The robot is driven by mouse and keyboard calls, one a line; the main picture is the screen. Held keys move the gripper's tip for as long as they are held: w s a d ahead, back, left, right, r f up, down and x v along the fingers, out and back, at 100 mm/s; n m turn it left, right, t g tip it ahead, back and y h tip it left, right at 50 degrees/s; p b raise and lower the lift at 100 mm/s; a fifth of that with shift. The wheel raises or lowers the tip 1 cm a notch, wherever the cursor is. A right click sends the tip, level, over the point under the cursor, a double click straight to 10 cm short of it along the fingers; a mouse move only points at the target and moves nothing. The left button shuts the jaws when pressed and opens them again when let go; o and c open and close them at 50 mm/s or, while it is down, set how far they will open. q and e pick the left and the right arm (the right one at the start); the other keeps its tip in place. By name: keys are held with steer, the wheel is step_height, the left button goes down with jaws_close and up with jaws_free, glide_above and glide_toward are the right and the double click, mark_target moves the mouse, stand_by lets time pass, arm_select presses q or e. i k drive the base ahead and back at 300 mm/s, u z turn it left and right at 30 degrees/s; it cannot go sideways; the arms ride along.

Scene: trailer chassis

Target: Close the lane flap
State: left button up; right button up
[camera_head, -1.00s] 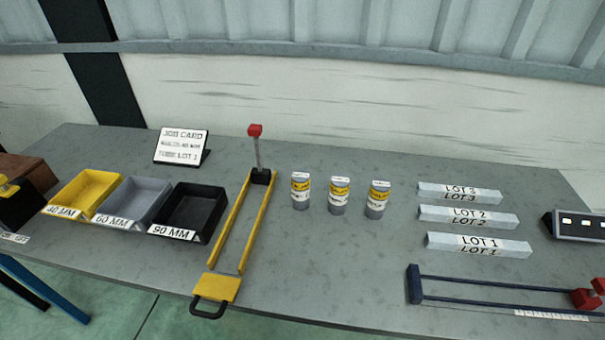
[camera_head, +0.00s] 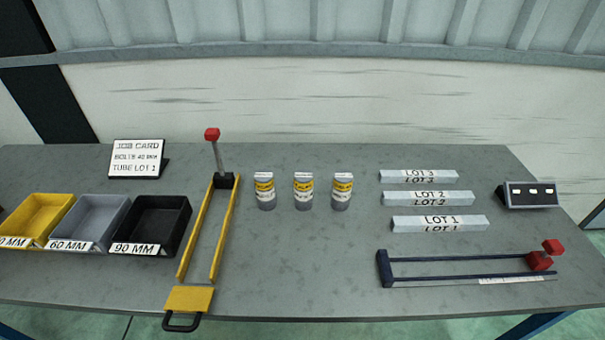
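The lane is a pair of yellow rails (camera_head: 195,229) running from front to back on the grey table. A yellow flap (camera_head: 188,298) with a black loop handle (camera_head: 181,321) lies flat at the lane's front end, by the table's front edge. It looks folded down, leaving the front of the lane open. A black block with an upright grey lever and red knob (camera_head: 212,134) stands at the lane's back end. Neither of my grippers shows in the head view.
Yellow, grey (camera_head: 88,222) and black (camera_head: 150,224) bins stand left of the lane, with a job card (camera_head: 137,158) behind. Three labelled cans (camera_head: 303,191) and LOT bars (camera_head: 434,222) stand right. A blue-railed fixture (camera_head: 460,266) and switch box (camera_head: 528,195) are further right.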

mark_target(186, 309)
steer(key=u, duration=1.7)
